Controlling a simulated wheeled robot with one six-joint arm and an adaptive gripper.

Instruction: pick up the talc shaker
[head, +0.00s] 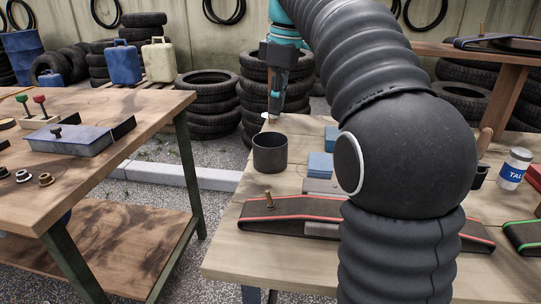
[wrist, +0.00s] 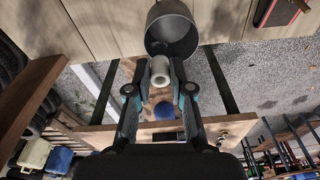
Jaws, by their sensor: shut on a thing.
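The talc shaker (head: 514,168) is a white bottle with a blue label band and a pale cap. It stands upright on the right part of the workbench in the head view, to the right of my arm. It does not show in the wrist view. My gripper (head: 273,112) is far to the left of it, above the bench's left edge near the dark cup. In the wrist view my gripper (wrist: 160,88) is shut on a small pale cylindrical piece (wrist: 160,68), held close to the cup's rim; whether they touch is unclear.
The dark cup (head: 270,153) stands near the bench's left edge. A belt with a red edge (head: 290,210) lies in front, and blue blocks (head: 321,165) sit behind my arm. A green-edged belt (head: 524,236) lies at far right. Another table (head: 90,180) stands left across a gap.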

